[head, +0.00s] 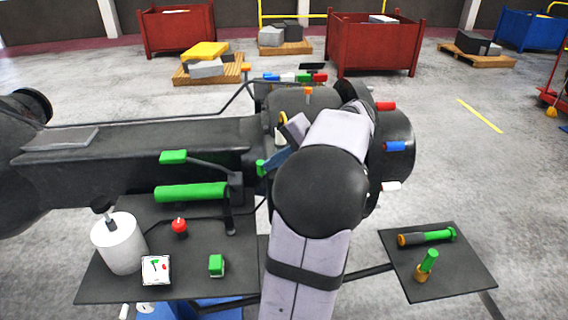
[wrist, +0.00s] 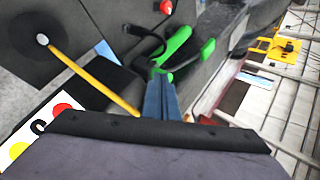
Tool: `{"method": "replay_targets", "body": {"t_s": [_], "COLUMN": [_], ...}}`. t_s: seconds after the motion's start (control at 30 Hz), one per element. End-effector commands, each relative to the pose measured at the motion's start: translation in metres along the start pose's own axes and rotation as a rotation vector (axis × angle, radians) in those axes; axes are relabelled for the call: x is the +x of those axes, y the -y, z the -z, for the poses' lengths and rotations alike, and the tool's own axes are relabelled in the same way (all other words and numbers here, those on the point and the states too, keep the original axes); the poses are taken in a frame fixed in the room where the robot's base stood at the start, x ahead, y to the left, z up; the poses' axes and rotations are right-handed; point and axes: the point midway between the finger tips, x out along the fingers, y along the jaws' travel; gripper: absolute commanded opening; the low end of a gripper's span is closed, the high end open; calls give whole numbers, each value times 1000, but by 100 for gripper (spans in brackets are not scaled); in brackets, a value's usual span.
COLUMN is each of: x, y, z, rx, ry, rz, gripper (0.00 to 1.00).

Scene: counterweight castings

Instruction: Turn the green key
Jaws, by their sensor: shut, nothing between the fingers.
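A small green piece (head: 260,168), which looks like the green key, stands on the dark machine just left of my fingertips. My gripper (head: 268,164) has blue fingers, seen edge-on beside it and partly hidden by my wrist. In the wrist view my fingers (wrist: 157,82) are together with no gap, and a bit of green (wrist: 160,71) shows at their tips. I cannot tell whether they touch it. The key's slot and its turn angle are hidden.
A green bar handle (head: 190,192) and a green lever (head: 173,157) are to the left. A red knob (head: 179,226), a white bottle (head: 119,243) and a green button box (head: 216,265) are on the front shelf. A side tray (head: 450,279) holds green-handled tools.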

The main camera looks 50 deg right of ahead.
Motion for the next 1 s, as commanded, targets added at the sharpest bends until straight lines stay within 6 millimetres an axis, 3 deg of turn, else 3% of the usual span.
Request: {"method": "replay_targets", "body": {"t_s": [0.37, 0.47, 0.8, 1.0], "x": [-18, -31, -94, -119], "y": [-18, -30, -29, -28], "z": [-1, -3, -7, -9], "rx": [3, 4, 0, 0], "ry": [-4, -4, -5, -2], "rz": [1, 0, 0, 0], "gripper": [0, 0, 0, 0]}}
